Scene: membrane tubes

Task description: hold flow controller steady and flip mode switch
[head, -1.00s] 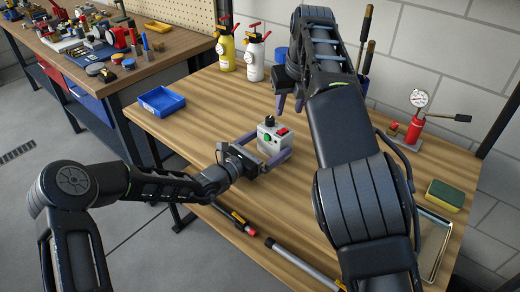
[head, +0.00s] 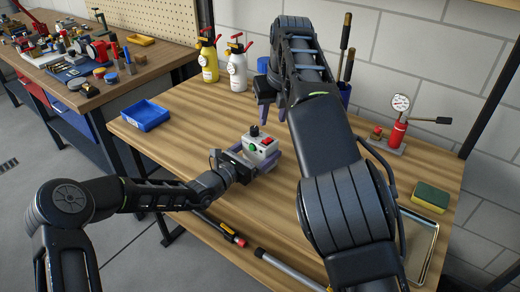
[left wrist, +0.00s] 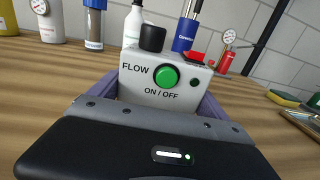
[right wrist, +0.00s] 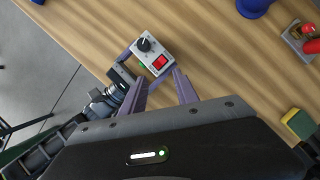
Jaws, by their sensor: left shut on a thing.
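The flow controller (head: 262,148) is a small light-grey box with a black knob, a green ON / OFF button and a red rocker switch (right wrist: 160,62). It stands upright near the middle of the wooden bench. In the left wrist view its labelled front (left wrist: 150,92) faces me. My left gripper (head: 258,160) is shut on the box, with a purple finger along each side. My right gripper (right wrist: 160,88) is above and behind the box, apart from it. Its two fingers are spread with nothing between them. The box lies beyond their tips in the right wrist view.
A blue tray (head: 146,116) lies at left. Yellow (head: 208,62) and white (head: 237,70) spray bottles stand behind. A red pump with a gauge (head: 396,133), a sponge (head: 431,196) and a metal tray (head: 425,235) are at right. Rods lie along the front edge.

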